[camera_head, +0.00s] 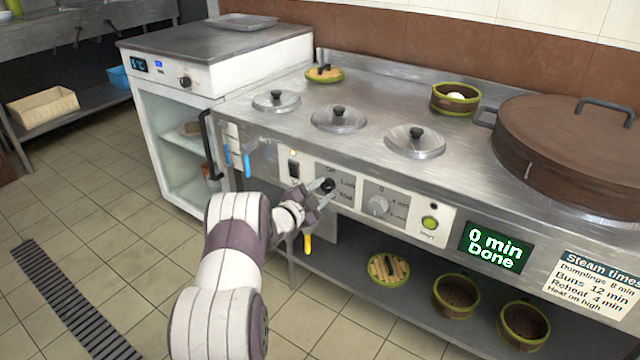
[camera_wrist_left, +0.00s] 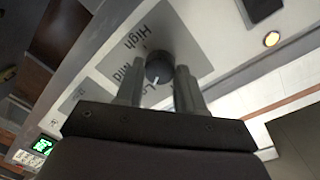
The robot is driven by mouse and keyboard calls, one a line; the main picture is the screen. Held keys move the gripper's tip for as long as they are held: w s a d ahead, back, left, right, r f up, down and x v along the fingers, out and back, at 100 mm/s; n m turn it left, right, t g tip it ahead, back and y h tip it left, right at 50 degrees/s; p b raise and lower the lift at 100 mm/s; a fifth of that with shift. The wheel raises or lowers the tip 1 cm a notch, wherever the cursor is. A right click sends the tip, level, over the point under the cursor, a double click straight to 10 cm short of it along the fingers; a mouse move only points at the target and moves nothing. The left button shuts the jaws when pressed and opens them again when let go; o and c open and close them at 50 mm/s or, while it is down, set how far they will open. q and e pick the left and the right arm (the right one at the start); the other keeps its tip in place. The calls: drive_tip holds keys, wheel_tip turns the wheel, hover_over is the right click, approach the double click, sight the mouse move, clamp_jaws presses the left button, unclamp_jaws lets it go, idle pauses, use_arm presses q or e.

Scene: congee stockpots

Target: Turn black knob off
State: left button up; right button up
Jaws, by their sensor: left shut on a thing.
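The black knob (camera_head: 328,185) is on the stove's front panel, with Off, Low and further labels around it. In the left wrist view the knob (camera_wrist_left: 158,66) sits between the two fingers, with High, Mid and partly hidden Lo lettering beside it. A white pointer mark on it faces down the picture, toward the gripper base. My left gripper (camera_head: 321,191) is at the knob, shut on it, one finger on each side (camera_wrist_left: 159,86). My right gripper is not in view.
A green display (camera_head: 495,247) reads "0 min Done". A yellow-handled tool (camera_head: 307,243) hangs below, near my left wrist.

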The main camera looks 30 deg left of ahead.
use_arm(q)
drive_tip(key=n+p, duration=0.2)
drive_tip(key=n, duration=0.1)
drive_tip(key=shift+n, duration=0.3)
drive_tip(key=n+p, duration=0.1)
drive_tip(key=n, duration=0.1)
drive_tip(key=shift+n+p, duration=0.3)
drive_tip(key=shift+p, duration=0.1)
drive_tip(key=n+p, duration=0.1)
drive_tip(key=n, duration=0.2)
drive_tip(key=shift+h, duration=0.3)
drive_tip(key=shift+f+n+p, duration=0.2)
drive_tip(key=shift+n+p, duration=0.4)
drive_tip(key=shift+n, duration=0.8)
drive_tip(key=shift+d, duration=0.1)
drive_tip(key=o, duration=1)
drive_tip(key=shift+o, duration=0.2)
drive_tip(key=shift+r, duration=0.1)
